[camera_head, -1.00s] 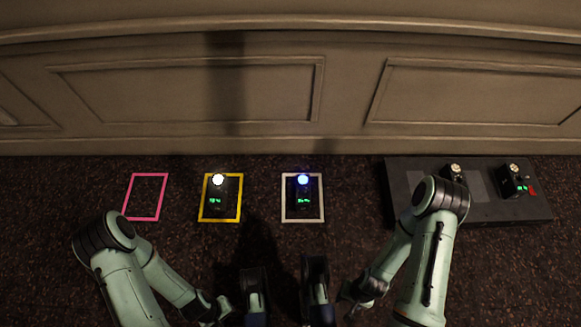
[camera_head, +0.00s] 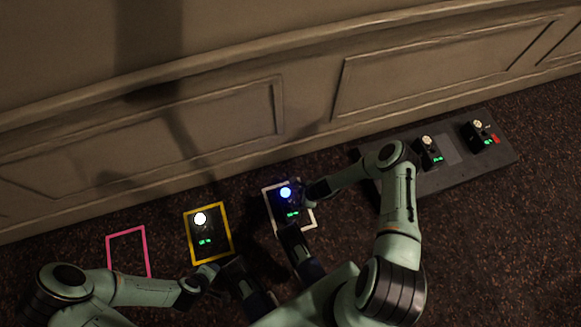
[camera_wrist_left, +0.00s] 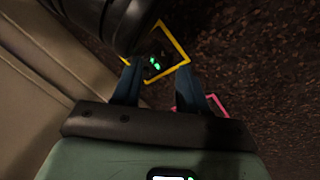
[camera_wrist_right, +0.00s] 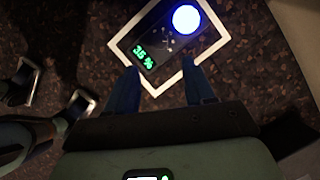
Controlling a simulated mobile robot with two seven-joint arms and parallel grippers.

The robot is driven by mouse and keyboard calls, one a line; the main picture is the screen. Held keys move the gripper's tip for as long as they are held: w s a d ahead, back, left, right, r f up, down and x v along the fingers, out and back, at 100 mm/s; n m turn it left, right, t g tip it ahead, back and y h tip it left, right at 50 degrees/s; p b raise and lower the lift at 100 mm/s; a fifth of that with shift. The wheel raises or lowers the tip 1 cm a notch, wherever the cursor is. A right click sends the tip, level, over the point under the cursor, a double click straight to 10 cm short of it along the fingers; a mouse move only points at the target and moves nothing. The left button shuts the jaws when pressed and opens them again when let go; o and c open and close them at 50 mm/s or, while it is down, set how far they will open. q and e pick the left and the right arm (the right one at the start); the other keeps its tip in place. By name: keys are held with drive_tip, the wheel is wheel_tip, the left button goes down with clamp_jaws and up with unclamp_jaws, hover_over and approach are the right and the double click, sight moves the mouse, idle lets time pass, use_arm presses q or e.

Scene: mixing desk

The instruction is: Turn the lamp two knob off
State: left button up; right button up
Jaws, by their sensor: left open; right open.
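Two dark boxes with pale round tops, probably knobs, sit on the grey desk panel: the left box (camera_head: 430,152) and the right box (camera_head: 480,134). Both show green digits; no label tells which is lamp two. A blue lamp (camera_head: 285,193) glows on a box in a white frame, and a white lamp (camera_head: 200,219) glows in a yellow frame. My right gripper (camera_head: 308,266) is open and empty, near the white frame's lower side. The right wrist view shows the blue lamp (camera_wrist_right: 186,20) beyond its fingers. My left gripper (camera_head: 258,298) is open and empty below the yellow frame.
The grey desk panel (camera_head: 465,162) lies at the right, partly hidden by my right arm. An empty pink frame (camera_head: 108,250) lies at the left. A panelled wall (camera_head: 200,120) closes off the back. The dark floor at lower right is clear.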

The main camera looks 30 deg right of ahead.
sight(290, 203)
drive_tip(key=b+x, duration=0.4)
drive_tip(key=x, duration=0.5)
drive_tip(key=shift+f, duration=0.15)
use_arm(q)
drive_tip(key=s+a+f+g, duration=0.1)
drive_tip(key=s+f+g, duration=0.2)
drive_tip(key=s+f, duration=0.3)
drive_tip(key=shift+s+f+n+g, duration=0.25)
drive_tip(key=shift+s+n+g, duration=0.05)
drive_tip(key=shift+s, duration=1.35)
use_arm(e)
drive_tip(key=shift+w+a+f, duration=0.15)
drive_tip(key=shift+w+f, duration=0.05)
drive_tip(key=shift+f, duration=0.35)
use_arm(q)
drive_tip(key=shift+a, duration=0.1)
use_arm(e)
clamp_jaws()
